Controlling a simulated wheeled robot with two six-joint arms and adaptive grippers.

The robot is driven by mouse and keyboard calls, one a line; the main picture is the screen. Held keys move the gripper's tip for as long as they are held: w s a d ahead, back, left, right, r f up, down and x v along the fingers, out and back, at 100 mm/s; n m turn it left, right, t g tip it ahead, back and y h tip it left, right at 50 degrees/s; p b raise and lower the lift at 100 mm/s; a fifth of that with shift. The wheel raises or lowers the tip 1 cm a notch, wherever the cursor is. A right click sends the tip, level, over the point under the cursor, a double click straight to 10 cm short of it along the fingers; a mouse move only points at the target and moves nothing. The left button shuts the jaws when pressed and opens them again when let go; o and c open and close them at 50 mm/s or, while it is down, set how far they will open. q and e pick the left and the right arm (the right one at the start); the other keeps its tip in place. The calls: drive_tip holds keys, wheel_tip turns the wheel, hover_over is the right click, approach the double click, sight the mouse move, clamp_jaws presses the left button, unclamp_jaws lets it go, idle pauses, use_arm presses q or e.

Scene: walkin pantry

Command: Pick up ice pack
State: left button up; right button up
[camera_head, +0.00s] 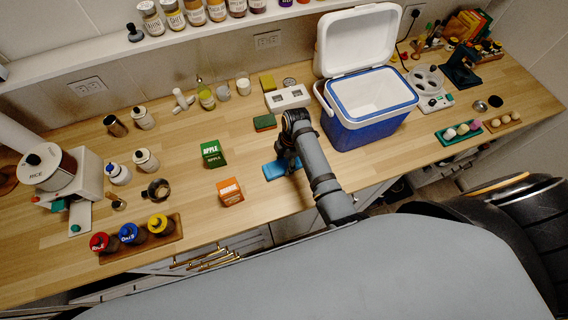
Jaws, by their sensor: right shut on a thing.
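The ice pack (273,171) is a flat blue slab near the front edge of the wooden counter, left of the cooler. My right gripper (287,165) is over it, pointing down, and is shut on it. The fingers and wrist hide part of the pack, and I cannot tell whether it is lifted off the counter. My left gripper is not in view.
The open blue-and-white cooler (365,128) stands just right of my arm, lid up. A green apple box (213,153) and an orange box (230,192) stand to the left.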

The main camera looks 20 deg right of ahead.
drive_tip(key=shift+r+b, duration=0.35)
drive_tip(key=shift+r, duration=0.05)
drive_tip(key=shift+w+r+b, duration=0.1)
drive_tip(key=shift+r+b, duration=0.5)
drive_tip(key=shift+r, duration=0.1)
drive_tip(key=s+d+r+p, duration=0.2)
drive_tip(key=s+d+r, duration=0.5)
drive_tip(key=s+r, duration=0.3)
drive_tip(key=shift+s+d+r, duration=0.2)
drive_tip(key=shift+s+r, duration=0.2)
drive_tip(key=shift+s, duration=0.6)
